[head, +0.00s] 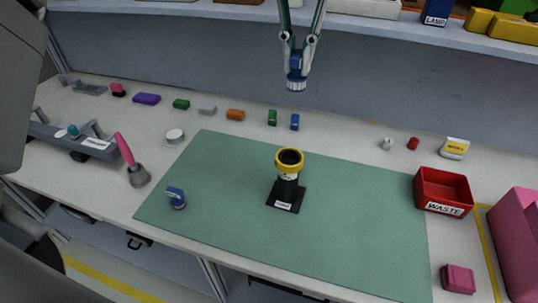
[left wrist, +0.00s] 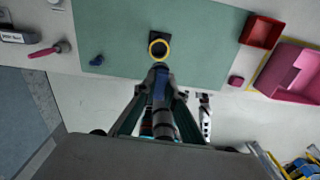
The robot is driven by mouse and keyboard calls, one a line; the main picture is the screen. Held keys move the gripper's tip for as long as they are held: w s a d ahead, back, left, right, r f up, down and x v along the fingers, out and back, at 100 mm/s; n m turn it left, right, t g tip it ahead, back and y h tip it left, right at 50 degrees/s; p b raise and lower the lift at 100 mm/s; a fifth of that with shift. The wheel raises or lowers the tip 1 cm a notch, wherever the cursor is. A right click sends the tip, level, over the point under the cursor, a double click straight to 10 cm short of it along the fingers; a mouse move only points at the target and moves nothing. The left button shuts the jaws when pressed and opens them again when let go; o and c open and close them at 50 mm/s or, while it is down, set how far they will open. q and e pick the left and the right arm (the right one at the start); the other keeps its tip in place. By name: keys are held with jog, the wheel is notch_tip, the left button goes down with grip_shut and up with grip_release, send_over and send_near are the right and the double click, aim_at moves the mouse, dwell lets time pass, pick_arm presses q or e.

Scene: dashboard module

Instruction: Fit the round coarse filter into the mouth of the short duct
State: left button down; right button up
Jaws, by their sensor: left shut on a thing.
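My left gripper (head: 297,68) is shut on a blue round piece with a pale ribbed lower edge, which looks like the round coarse filter (head: 296,84). It hangs in the air, apart from the duct; in the head view it appears above it. In the left wrist view the blue piece (left wrist: 161,80) appears just below the rim. My right gripper is not in view.
A similar blue piece (head: 177,198) sits on the green mat (head: 350,220) at left. A pink-handled brush (head: 130,160) and a white disc (head: 174,135) lie left of the mat. A red waste bin (head: 443,192) stands right. Several small coloured blocks line the back.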

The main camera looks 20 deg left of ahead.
pick_arm(q)
notch_tip(320, 180, down, 20)
jog(key=shift+r+b, duration=0.1)
jog(key=shift+b, duration=0.35)
dwell(0.4)
jog(key=c, duration=2.1)
grip_release()
notch_tip(320, 180, up, 12)
